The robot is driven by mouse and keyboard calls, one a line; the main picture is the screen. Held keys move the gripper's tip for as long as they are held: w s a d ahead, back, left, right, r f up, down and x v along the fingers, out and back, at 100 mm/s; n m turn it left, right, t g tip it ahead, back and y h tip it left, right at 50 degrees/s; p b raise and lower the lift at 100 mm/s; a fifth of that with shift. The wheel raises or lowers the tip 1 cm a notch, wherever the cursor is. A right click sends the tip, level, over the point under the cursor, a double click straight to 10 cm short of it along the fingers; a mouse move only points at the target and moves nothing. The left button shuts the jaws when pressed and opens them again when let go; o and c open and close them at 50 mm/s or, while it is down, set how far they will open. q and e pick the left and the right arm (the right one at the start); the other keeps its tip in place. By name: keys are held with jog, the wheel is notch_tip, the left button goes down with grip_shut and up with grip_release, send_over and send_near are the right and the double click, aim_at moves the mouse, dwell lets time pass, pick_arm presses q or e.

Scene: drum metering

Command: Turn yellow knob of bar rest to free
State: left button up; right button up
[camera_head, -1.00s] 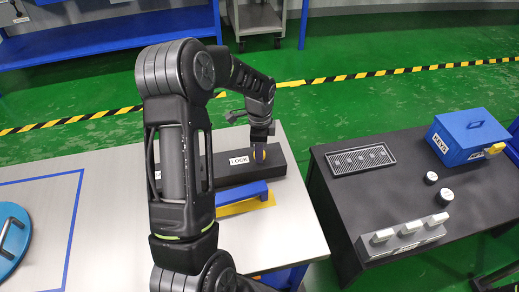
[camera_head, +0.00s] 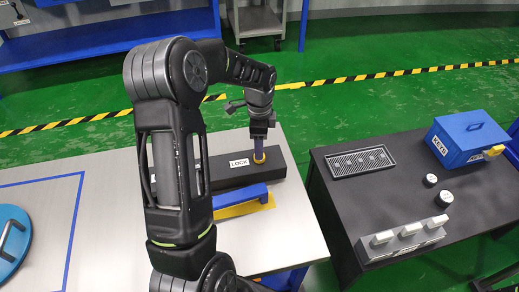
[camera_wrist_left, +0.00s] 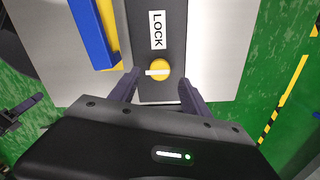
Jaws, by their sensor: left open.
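The yellow knob (camera_head: 259,157) sits on top of the long dark bar rest (camera_head: 228,180), near its right end. In the left wrist view the round knob (camera_wrist_left: 161,69) has a white mark lying crosswise to the rest and reaching past its left edge. A white "LOCK" label (camera_wrist_left: 156,29) is beside it along the rest; the label (camera_head: 239,162) is left of the knob in the head view. My left gripper (camera_head: 259,144) points down just above the knob. Its fingers (camera_wrist_left: 160,90) are open, with nothing between them.
A blue bar (camera_head: 240,196) on a yellow base lies in front of the rest. A blue round lid (camera_head: 12,240) is at the far left. A dark table (camera_head: 335,200) at right holds a tray, a blue "KEYS" box and small weights, across a gap.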

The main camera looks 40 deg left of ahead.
pick_arm(q)
jog(key=shift+r, duration=1.75)
